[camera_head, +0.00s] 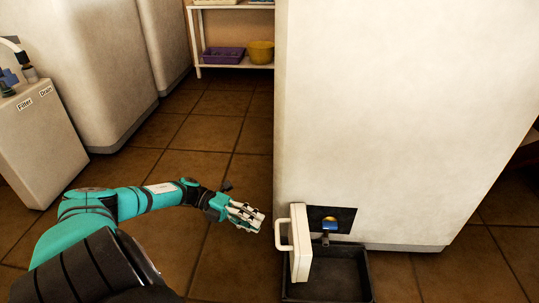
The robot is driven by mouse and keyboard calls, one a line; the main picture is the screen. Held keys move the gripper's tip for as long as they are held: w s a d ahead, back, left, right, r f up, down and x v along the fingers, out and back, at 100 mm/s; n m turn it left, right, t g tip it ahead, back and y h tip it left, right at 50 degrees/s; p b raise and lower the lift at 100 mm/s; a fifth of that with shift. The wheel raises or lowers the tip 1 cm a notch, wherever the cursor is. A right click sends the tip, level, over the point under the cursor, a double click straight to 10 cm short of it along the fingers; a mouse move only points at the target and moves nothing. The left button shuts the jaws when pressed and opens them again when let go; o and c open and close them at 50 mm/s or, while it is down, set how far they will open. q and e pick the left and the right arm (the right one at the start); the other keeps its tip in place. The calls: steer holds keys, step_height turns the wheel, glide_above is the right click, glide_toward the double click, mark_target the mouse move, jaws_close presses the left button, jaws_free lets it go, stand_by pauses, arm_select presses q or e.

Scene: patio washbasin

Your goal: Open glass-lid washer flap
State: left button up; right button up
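A white flap (300,242) with a loop handle (283,236) on its left side stands swung out at the lower left of a large white machine (405,110). My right gripper is not in view. No glass lid shows in this view.
A black tray (345,273) lies on the floor below the flap and recess. A white container marked Filter and Drain (38,135) stands at the left. A shelf (222,67) holds a purple basket (222,55) and yellow bowl (260,52). Tiled floor between is clear.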

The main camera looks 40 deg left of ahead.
arm_select(q)
steer(key=shift+v, duration=2.2)
